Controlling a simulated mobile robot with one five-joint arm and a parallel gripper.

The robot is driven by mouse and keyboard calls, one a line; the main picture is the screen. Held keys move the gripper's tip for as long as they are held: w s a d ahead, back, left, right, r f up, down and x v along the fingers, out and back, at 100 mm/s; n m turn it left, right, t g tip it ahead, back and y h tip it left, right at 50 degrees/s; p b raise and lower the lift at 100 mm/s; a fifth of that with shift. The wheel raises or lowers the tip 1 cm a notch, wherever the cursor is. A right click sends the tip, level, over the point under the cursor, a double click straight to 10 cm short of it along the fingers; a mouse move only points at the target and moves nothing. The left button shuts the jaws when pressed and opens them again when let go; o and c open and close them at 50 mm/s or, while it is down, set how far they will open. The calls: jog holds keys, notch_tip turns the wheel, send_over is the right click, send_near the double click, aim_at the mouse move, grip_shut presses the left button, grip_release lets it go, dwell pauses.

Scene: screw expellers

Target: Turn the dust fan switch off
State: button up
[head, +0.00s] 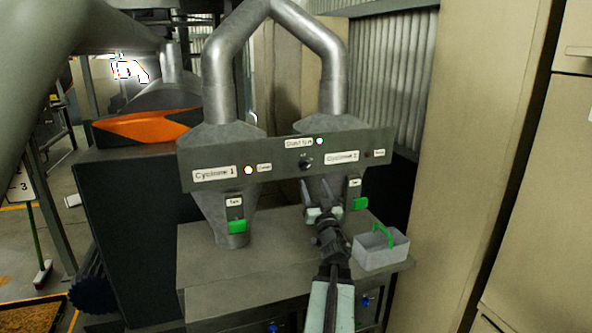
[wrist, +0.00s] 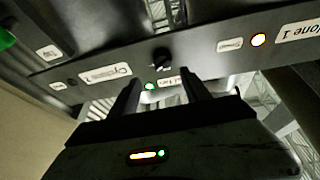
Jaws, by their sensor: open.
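The dust fan switch (head: 306,164) is a small black rotary knob on the grey panel, below the label "Dust fan" (head: 299,143). A green lamp (head: 320,141) beside that label is lit. In the wrist view the knob (wrist: 162,57) shows ahead of the fingertips, roughly between them, with a gap. The lit green lamp (wrist: 150,86) shows between the fingers. My gripper (head: 323,212) is open and empty, just below the panel and in front of the right cyclone cone. The knob's exact pointing direction is too small to tell.
The grey panel (head: 225,174) carries a lit "Cyclone 1" lamp (head: 248,170) and a dark "Cyclone 2" lamp (head: 368,155). Green-handled slide gates (head: 237,227) sit on the cones. A grey box with a green handle (head: 381,252) stands on the bench (head: 205,268), right of my arm.

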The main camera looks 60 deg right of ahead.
aim_at(306, 169)
jog(key=p+x, duration=0.1)
jog(key=x, duration=0.3)
jog(key=p+x, duration=0.2)
jog(key=x, duration=0.2)
jog(key=shift+w+a+f, duration=0.1)
jog(key=shift+w, duration=0.25)
jog(key=shift+f, duration=0.1)
grip_shut()
